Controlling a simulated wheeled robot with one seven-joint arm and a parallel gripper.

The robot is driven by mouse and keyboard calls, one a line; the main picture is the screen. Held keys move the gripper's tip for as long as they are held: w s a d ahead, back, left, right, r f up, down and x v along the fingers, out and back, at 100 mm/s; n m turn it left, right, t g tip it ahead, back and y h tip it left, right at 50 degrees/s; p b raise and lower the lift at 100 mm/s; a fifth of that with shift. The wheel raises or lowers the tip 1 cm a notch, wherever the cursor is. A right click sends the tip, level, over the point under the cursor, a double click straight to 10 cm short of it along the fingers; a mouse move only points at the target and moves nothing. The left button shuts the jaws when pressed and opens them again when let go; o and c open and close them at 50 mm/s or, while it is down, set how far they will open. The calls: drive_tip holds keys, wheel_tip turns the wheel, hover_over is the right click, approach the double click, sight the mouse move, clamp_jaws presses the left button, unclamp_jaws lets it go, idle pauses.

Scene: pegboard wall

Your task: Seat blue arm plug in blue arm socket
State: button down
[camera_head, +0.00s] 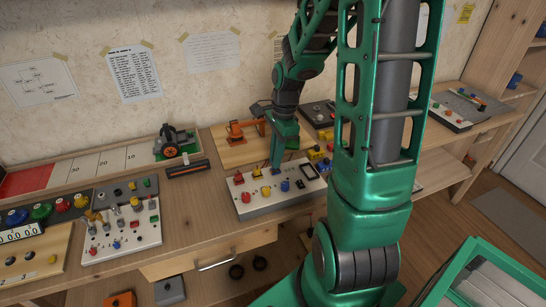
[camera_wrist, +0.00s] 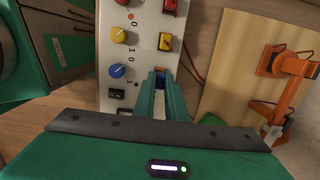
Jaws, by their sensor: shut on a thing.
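My gripper (camera_head: 275,166) points down at the back row of the white control panel (camera_head: 263,205).
A yellow knob (camera_wrist: 119,35) stands near the fingers. An orange model arm on a wooden board (camera_wrist: 232,75) is close by. A second panel with several switches (camera_head: 122,228) stands to the left. Bare bench top (camera_head: 195,213) lies between the panels.

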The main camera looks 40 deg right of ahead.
drive_tip(key=shift+f, duration=0.9)
drive_tip(key=c, duration=1.7)
unclamp_jaws()
drive_tip(key=shift+r, duration=2.5)
